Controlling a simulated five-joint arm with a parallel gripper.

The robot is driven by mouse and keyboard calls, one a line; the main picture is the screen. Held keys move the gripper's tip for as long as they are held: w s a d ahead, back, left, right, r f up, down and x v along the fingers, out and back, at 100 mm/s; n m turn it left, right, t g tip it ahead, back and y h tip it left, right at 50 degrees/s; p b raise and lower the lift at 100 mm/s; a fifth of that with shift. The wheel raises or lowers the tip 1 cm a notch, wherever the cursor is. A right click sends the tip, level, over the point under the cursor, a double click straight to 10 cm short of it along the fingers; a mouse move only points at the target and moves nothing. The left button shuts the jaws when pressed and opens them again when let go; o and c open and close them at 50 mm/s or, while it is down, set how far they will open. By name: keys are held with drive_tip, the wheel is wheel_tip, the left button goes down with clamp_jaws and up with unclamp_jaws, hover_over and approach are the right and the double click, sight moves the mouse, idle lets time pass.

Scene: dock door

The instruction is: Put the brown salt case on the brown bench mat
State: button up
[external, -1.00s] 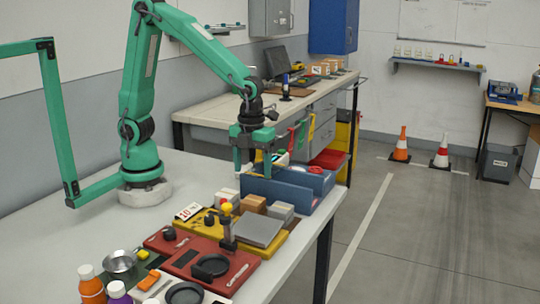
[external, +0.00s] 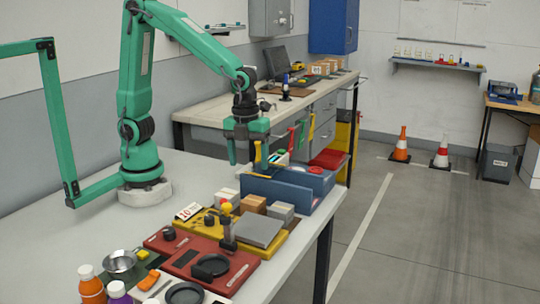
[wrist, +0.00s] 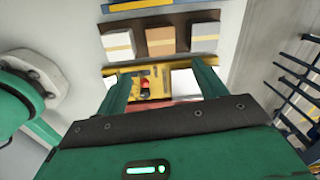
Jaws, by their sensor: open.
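A brown case (external: 253,203) stands between a white box and a grey box, beyond the yellow tray on the near table. In the wrist view the brown case (wrist: 161,41) is the middle of three boxes on a dark brown strip (wrist: 186,20). A brown mat (external: 291,91) lies flat on the rear bench; I cannot tell for certain which brown surface is the bench mat. My gripper (external: 245,162) is open, empty and pointing down, above the table and apart from the brown case. Its fingers (wrist: 162,84) frame the yellow tray in the wrist view.
A blue divided bin (external: 277,190) stands by the table's right edge. The yellow tray (external: 209,222) and red tray (external: 190,260) hold several items, including an upright post with a yellow knob (external: 227,222). A laptop (external: 280,63) and a bottle (external: 286,84) stand on the rear bench.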

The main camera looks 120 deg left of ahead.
drive_tip(key=s+d+r+n+t, duration=0.5)
drive_tip(key=s+r+n, duration=0.5)
drive_tip(key=n, duration=0.6)
drive_tip(key=shift+s+d+r+n, duration=0.2)
drive_tip(key=shift+s+n, duration=0.1)
drive_tip(key=shift+s, duration=0.85)
